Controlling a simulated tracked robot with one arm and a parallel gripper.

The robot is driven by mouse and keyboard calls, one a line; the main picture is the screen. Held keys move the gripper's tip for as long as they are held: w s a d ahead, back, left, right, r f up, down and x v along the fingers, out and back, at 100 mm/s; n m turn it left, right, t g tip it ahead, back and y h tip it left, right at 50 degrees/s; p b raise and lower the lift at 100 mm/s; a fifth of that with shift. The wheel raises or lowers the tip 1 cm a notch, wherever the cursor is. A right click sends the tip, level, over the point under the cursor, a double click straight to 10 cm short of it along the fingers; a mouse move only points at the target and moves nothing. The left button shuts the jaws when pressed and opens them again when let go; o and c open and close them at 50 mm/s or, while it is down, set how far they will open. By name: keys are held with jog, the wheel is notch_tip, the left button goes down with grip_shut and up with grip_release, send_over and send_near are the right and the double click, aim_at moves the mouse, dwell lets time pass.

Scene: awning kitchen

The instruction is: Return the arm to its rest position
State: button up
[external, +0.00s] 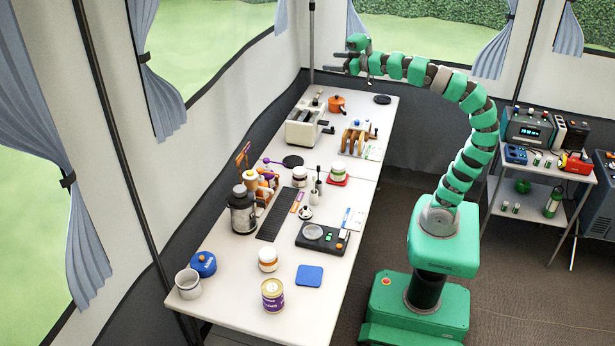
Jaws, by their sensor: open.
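My gripper (337,61) is at the far end of my green segmented arm, in the upper middle of the external view. The arm rises from the green base beside the table and curves over to the left. The gripper points left, with its two dark fingers apart and nothing between them. It appears high above the far end of the white table (222,290), clear of the things there.
An orange pot (336,104), a toaster (302,127) and a toast rack (356,140) stand at the table's far end. Jars, a scale (322,237) and a tin (272,295) stand nearer. A metal shelf (540,172) with devices is at right. Air around the arm looks free.

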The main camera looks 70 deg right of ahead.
jog(key=s+a+y, duration=0.2)
jog(key=s+a, duration=0.2)
jog(key=a, duration=0.1)
jog(key=shift+a+r+g+y, duration=0.3)
jog(key=shift+a+r+y, duration=0.05)
jog(key=shift+r+y, duration=0.1)
